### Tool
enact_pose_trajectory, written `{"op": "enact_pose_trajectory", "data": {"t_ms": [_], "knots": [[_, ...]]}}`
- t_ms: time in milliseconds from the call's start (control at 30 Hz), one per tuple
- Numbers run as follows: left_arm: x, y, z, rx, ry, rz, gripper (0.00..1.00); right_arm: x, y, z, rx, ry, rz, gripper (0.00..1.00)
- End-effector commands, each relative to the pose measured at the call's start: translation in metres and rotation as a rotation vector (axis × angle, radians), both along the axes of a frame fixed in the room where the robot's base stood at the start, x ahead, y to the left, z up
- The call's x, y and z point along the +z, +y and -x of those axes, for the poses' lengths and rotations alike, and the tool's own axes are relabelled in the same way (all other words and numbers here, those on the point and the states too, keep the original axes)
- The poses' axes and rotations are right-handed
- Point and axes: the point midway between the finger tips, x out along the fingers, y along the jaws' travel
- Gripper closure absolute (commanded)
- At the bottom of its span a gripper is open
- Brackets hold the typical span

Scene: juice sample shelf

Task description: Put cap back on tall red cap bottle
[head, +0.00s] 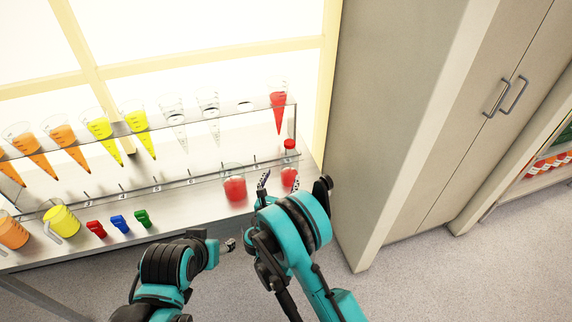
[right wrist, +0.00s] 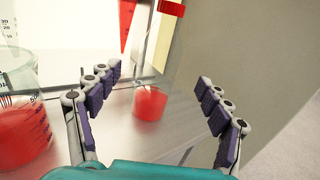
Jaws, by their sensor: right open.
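The tall bottle (head: 289,161) stands on the bench's right end, with a red cap (head: 290,144) at its top and red liquid in its base. In the right wrist view the clear bottle (right wrist: 154,75) stands upright beyond my fingers, and the red cap (right wrist: 171,8) shows at the top edge. My right gripper (head: 279,181) is open, its fingers to either side of the bottle's line in the wrist view (right wrist: 158,78); nothing is held. Whether the fingers reach around the bottle is unclear. My left gripper (head: 229,245) is low in front of the bench; its jaws are unclear.
A beaker of red liquid (head: 234,188) stands close left of the bottle. A rack (head: 60,143) holds several cones, with a red cone (head: 278,112) above the bottle. Red, blue and green clips (head: 119,222) lie left. A tall cabinet (head: 395,130) stands right.

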Motion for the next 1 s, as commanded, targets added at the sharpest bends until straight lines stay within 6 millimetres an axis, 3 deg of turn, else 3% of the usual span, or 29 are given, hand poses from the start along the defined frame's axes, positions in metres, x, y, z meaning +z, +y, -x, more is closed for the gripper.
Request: {"op": "enact_pose_trajectory", "data": {"t_ms": [100, 233, 1000], "knots": [[-0.017, 0.0, 0.0, 0.0, 0.0, 0.0, 0.43, -0.005, 0.004, 0.014, 0.001, 0.0, 0.0, 0.22], [-0.024, 0.0, 0.0, 0.0, 0.0, 0.0, 0.43, -0.004, 0.007, 0.023, 0.001, 0.0, 0.0, 0.22], [-0.023, 0.0, 0.0, 0.0, 0.0, 0.0, 0.43, 0.003, 0.001, 0.023, -0.011, 0.007, -0.035, 0.22]]}}
